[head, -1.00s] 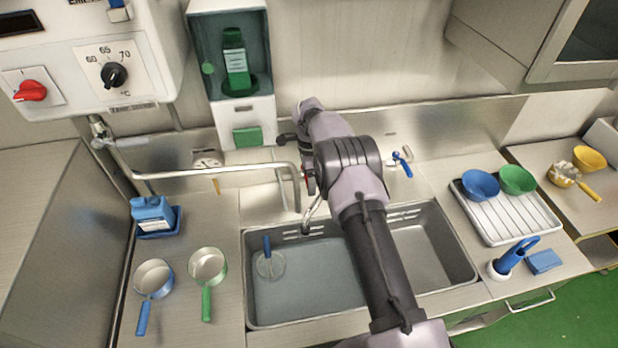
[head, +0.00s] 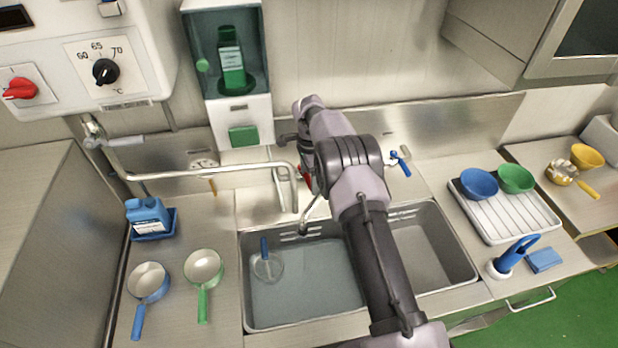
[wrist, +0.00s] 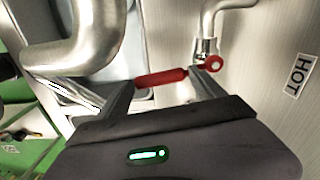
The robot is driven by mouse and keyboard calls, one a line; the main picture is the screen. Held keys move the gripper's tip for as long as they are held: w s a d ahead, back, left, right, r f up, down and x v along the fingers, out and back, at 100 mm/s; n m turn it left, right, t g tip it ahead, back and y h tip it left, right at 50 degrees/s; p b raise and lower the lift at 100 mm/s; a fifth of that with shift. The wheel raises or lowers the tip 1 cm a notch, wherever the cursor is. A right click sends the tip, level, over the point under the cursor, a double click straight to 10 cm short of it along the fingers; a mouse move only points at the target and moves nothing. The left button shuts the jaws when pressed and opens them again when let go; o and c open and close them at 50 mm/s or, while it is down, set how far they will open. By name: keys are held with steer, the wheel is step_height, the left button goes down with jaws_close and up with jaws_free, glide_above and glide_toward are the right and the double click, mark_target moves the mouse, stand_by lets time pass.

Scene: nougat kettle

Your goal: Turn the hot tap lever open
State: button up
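The red hot tap lever (wrist: 160,77) shows in the wrist view, running sideways from the chrome tap body (wrist: 207,48) beside the HOT label (wrist: 299,76). My gripper (wrist: 161,74) is open, with one finger near each end of the lever. The lever spans the gap between the fingers; I cannot tell whether they touch it. In the head view a bit of the red lever (head: 305,174) shows left of my arm, which hides the rest and most of my gripper.
A swivel spout pipe (head: 230,169) runs left of my arm and fills the upper left of the wrist view. A blue-levered tap (head: 400,164) is to the right. Below is a double sink (head: 300,318), its left basin holding water and a blue-handled tool (head: 266,262).

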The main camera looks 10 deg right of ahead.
steer(key=shift+o, duration=0.2)
steer(key=shift+r, duration=0.1)
step_height(320, 180, up, 17)
steer(key=p, duration=0.1)
steer(key=shift+r+p, duration=0.15)
steer(key=shift+p, duration=0.15)
